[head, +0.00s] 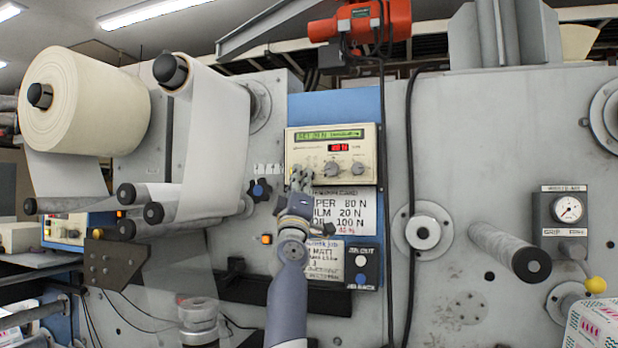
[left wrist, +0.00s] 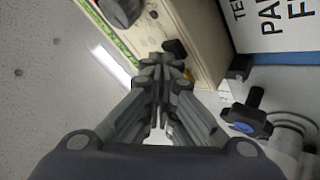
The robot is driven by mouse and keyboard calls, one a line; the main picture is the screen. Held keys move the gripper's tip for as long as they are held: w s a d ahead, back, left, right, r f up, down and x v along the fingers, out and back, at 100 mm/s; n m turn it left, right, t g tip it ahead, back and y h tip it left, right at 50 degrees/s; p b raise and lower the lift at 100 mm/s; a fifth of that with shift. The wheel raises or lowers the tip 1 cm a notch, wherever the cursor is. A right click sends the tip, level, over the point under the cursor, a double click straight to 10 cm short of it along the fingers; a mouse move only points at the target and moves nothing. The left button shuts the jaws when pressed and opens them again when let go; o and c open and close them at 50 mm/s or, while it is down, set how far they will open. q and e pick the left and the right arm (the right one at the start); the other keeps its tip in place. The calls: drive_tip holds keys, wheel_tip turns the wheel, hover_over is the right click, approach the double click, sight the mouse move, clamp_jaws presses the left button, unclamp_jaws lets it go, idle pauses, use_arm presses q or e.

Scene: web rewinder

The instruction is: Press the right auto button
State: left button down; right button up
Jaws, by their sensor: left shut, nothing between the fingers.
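A cream control unit (head: 358,168) with a green display, a red readout and knobs is mounted on the blue panel in the middle of the head view. My left gripper (head: 302,175) is shut and empty, its fingertips over the lower left of the unit's front. In the left wrist view the fingertips (left wrist: 161,66) are beside the unit's face (left wrist: 185,22), close to a black switch (left wrist: 175,48) and a small yellow part (left wrist: 188,75). I cannot tell whether they touch. No auto label is readable, and the fingers hide part of the lower-left front. My right gripper is out of view.
Below the unit are a paper sign (head: 352,212) and a white-and-blue button box (head: 362,266). A dark blue star knob (head: 258,190) sits to its left. A black cable (head: 409,170) hangs to its right. A second, smaller control unit (head: 66,229) stands far left.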

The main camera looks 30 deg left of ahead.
use_arm(q)
drive_tip(key=shift+s+d+p, duration=0.2)
drive_tip(key=shift+s+p, duration=0.15)
drive_tip(key=shift+s, duration=0.45)
drive_tip(key=s+p, duration=0.1)
drive_tip(key=s, duration=0.2)
drive_tip(key=s+d, duration=0.1)
drive_tip(key=s, duration=0.1)
drive_tip(key=shift+s+d+p, duration=0.15)
drive_tip(key=shift+s+p, duration=0.2)
drive_tip(key=shift+s, duration=0.05)
